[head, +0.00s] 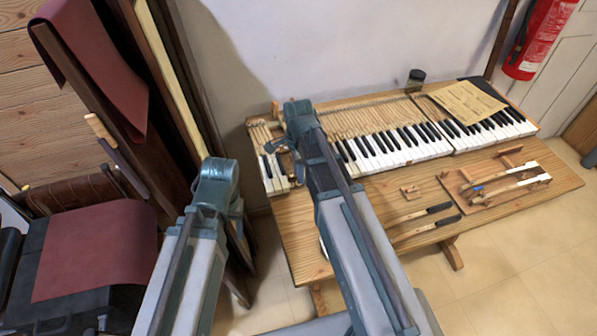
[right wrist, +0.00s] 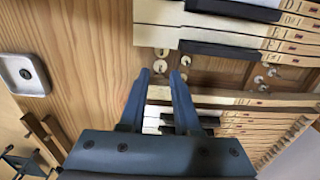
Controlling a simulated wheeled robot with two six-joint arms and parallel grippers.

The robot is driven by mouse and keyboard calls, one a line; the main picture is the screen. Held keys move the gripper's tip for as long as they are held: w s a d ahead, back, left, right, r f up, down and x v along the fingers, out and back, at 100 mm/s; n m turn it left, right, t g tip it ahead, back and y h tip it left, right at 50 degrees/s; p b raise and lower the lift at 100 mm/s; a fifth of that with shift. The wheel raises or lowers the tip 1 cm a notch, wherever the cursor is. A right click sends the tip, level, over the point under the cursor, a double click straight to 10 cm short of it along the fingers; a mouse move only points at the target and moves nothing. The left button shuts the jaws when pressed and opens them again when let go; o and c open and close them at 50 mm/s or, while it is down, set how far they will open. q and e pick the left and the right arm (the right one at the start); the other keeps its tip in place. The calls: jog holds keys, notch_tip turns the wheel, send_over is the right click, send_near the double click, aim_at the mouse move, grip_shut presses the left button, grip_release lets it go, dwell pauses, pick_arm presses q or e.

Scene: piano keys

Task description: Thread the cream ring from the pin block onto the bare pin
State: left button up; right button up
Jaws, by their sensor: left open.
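In the right wrist view, a gap between the keys shows bare wood with small pale rings on pins. One pale ring (right wrist: 160,66) lies just beyond my right gripper (right wrist: 161,75), another (right wrist: 185,60) to its right, and a further ring (right wrist: 271,72) at the right. I cannot tell which pin is bare. My right gripper's fingers are apart with nothing between them. In the head view, that gripper (head: 283,158) is small above the keyboard gap. A small wooden block (head: 410,191), perhaps the pin block, lies on the bench. My left gripper (head: 238,212) is open, mostly hidden by my arm.
The keyboard (head: 395,145) runs along the back of the wooden bench (head: 385,205). Two dark-handled tools (head: 430,213) and a board with key parts (head: 500,183) lie in front. The bench's left front is clear.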

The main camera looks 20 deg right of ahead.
jog(key=o, duration=0.6)
jog(key=shift+c, duration=0.2)
jog(key=shift+r, duration=0.1)
notch_tip(320, 180, up, 5)
jog(key=p, duration=0.5)
dwell(0.6)
